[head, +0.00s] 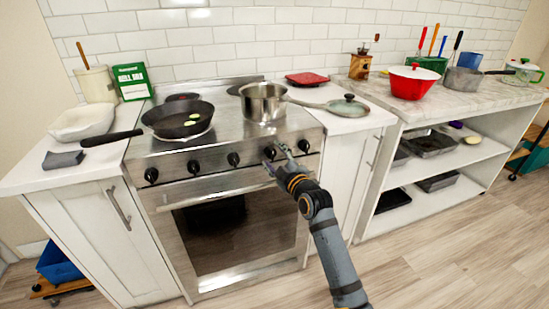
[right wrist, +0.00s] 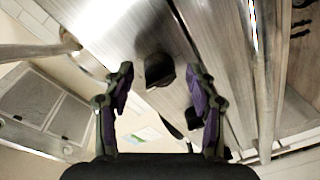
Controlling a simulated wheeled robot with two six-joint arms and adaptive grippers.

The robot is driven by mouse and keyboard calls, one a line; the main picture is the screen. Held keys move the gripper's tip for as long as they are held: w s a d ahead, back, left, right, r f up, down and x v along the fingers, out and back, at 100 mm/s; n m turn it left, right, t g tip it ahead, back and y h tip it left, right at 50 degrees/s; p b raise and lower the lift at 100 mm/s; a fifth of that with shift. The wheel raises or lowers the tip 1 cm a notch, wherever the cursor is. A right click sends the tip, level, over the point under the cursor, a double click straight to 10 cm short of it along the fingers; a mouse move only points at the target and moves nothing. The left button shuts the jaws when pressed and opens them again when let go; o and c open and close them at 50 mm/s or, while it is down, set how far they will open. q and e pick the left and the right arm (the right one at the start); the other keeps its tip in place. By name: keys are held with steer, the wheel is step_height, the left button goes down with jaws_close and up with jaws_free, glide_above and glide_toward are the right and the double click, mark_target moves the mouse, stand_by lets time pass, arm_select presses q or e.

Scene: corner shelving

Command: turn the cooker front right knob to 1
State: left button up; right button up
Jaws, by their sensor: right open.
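The cooker (head: 225,210) has a row of black knobs on its steel front panel. The rightmost knob (head: 304,145) shows just right of my right gripper (head: 279,157). Another knob (head: 269,153) shows at the gripper's left finger. The right gripper is open, its fingers pointing at the panel. In the right wrist view, one black knob (right wrist: 158,70) lies ahead between the spread fingers (right wrist: 163,100), apart from both. A second dark knob (right wrist: 193,118) shows near one finger. I cannot read any knob's marks. My left gripper is not in view.
A frying pan (head: 178,121) and a steel pot (head: 263,102) stand on the cooktop, the pot's handle reaching right. The oven handle (head: 220,190) runs below the knobs. A glass lid (head: 348,107) lies on the right counter. The floor ahead is clear.

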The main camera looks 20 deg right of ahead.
steer(key=shift+w, duration=0.1)
steer(key=c, duration=1.1)
steer(key=shift+c, duration=0.2)
